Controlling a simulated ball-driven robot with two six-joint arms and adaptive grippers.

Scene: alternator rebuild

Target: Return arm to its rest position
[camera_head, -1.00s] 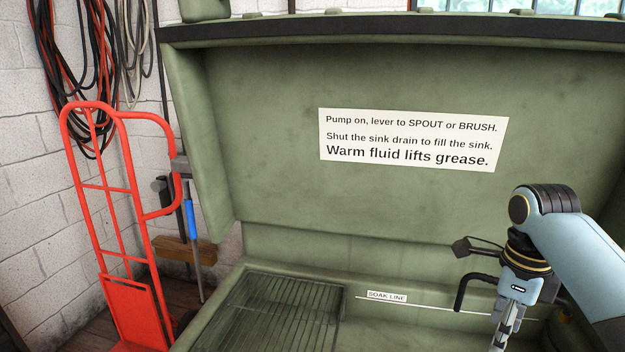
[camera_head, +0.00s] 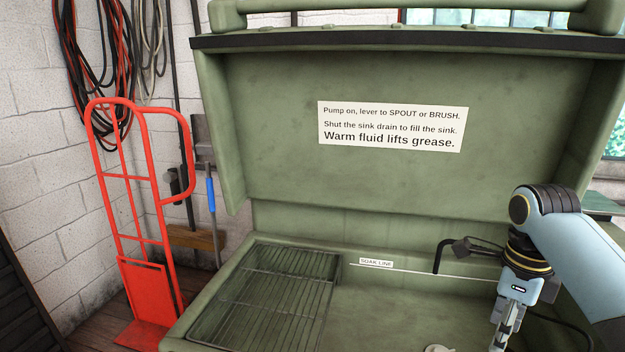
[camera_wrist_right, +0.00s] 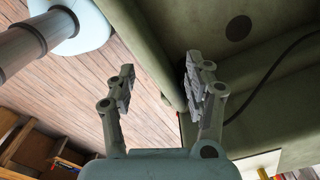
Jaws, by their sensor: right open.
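My right arm comes in from the right in the head view. Its gripper (camera_head: 505,335) points down in front of the green parts washer's sink (camera_head: 400,305), with the fingertips near or past the lower picture edge. In the right wrist view the gripper (camera_wrist_right: 160,85) is open, its two fingers wide apart with nothing between them. Between and beyond the fingers show a wood plank floor and the green washer's side. The right finger is close to the green surface; whether it touches cannot be told. My left gripper is not in view.
The washer's raised lid carries a white sign (camera_head: 391,126). A wire rack (camera_head: 265,300) lies at the sink's left, and a black spout (camera_head: 440,255) rises at its back. A red hand truck (camera_head: 140,225) stands left of the washer. A dark hose (camera_wrist_right: 270,72) runs by the right finger.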

